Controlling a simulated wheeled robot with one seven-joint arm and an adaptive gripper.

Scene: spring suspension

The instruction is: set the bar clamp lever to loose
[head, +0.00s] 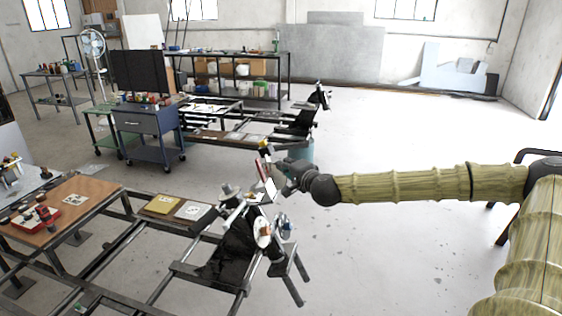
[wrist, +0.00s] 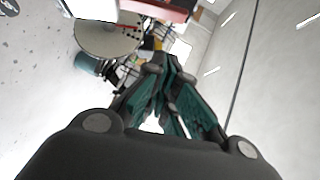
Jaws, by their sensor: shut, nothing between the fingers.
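My gripper (head: 281,163) is at the end of my olive arm, above the right end of the near metal frame. In the wrist view my gripper (wrist: 163,62) has its teal-lined fingers drawn together at the tips, with nothing held. A dark fixture (head: 236,244) with pale round parts stands below it. A red part and a white plate (head: 270,189) rise just left of and below the fingertips. I cannot single out the bar clamp lever or tell its setting. In the wrist view a pale disc (wrist: 103,40) and a red part (wrist: 158,7) lie beyond the fingers.
A wooden-topped bench (head: 92,192) with a red tray (head: 40,221) is at left. The frame carries a yellow plate (head: 163,205) and a white plate (head: 193,211). Floor (head: 400,265) at right is clear.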

